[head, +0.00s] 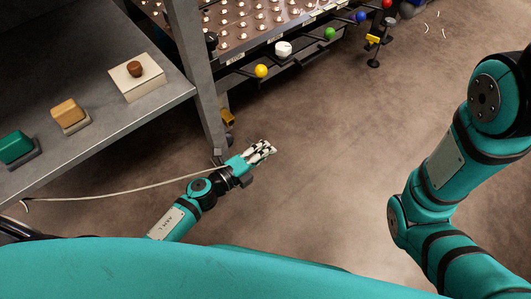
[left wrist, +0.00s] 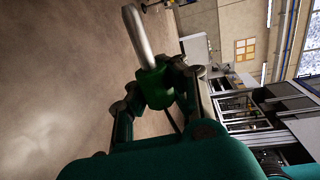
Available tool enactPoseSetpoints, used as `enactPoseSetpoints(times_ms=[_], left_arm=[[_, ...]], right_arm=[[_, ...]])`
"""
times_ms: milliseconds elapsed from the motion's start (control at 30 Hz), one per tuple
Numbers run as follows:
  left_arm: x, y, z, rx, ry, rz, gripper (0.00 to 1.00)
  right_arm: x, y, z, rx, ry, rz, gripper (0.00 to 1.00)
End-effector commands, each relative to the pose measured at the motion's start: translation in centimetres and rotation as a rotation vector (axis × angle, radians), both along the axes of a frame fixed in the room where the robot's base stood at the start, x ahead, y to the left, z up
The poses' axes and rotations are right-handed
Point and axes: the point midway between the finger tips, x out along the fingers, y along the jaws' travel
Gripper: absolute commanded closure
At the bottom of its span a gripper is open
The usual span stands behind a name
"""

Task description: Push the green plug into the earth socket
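The green plug (left wrist: 154,88), a dark green body with a long bare metal pin, sits between the fingers of my left gripper in the left wrist view. The pin points away from the palm, toward the top left of that view. In the head view my left gripper (head: 266,151) hangs over open floor, to the right of the rack post and below the panel; the plug is hard to make out there. My right arm shows at the right, but its gripper is out of view. I cannot tell which socket is the earth socket.
A panel (head: 262,22) with rows of light studs stands at the top, with yellow (head: 261,71), white (head: 283,49) and green (head: 330,34) knobs below. A grey shelf (head: 95,128) at left carries small blocks. A pale cable (head: 120,192) runs to my left wrist.

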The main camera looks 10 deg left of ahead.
Motion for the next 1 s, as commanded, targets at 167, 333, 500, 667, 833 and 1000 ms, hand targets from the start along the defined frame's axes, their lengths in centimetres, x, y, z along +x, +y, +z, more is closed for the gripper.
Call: enactPoseSetpoints(times_ms=[167, 333, 500, 667, 833, 1000], left_arm=[[0.0, 0.0, 0.2, -0.001, 0.000, 0.001, 1.00], [0.0, 0.0, 0.3, -0.002, 0.002, 0.001, 1.00], [0.3, 0.4, 0.2, 0.000, 0.003, 0.002, 1.00], [1.1, 1.4, 0.1, 0.000, 0.004, 0.003, 1.00], [2.1, 2.8, 0.1, 0.000, 0.003, 0.003, 1.00], [3.1, 4.0, 0.1, 0.001, 0.003, 0.002, 1.00]], right_arm=[[0.0, 0.0, 0.1, 0.000, 0.002, 0.000, 0.60], [0.1, 0.0, 0.3, -0.001, 0.003, -0.001, 0.60], [0.1, 0.0, 0.4, -0.001, 0.004, -0.001, 0.60], [0.1, 0.0, 0.3, -0.001, 0.003, -0.001, 0.60], [0.0, 0.0, 0.2, -0.001, 0.003, -0.001, 0.60], [0.1, 0.0, 0.0, -0.001, 0.003, -0.001, 0.60]])
